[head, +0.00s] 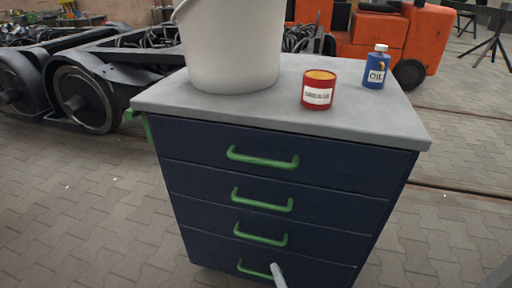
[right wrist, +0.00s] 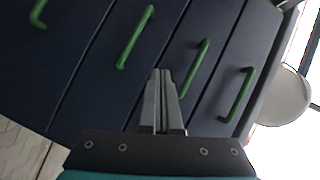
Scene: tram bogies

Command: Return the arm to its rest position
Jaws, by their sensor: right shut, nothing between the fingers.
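My right gripper (right wrist: 160,73) is shut and empty in the right wrist view, its two fingers side by side. Its fingers point toward the dark blue drawer fronts and overlap part of the picture near one green handle (right wrist: 195,68). I cannot tell how far the tips are from the fronts. In the head view only a grey tip of the right gripper (head: 279,274) shows at the bottom edge, in front of the lowest drawer's green handle (head: 254,269). My left gripper is not in view.
The drawer cabinet (head: 270,148) has a grey top carrying a white bucket (head: 232,45), a red can (head: 318,90) and a blue oil bottle (head: 376,70). All drawers look closed. A bogie (head: 85,95) stands behind left, an orange vehicle (head: 425,40) behind right. Paved floor (head: 75,200) is clear at left.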

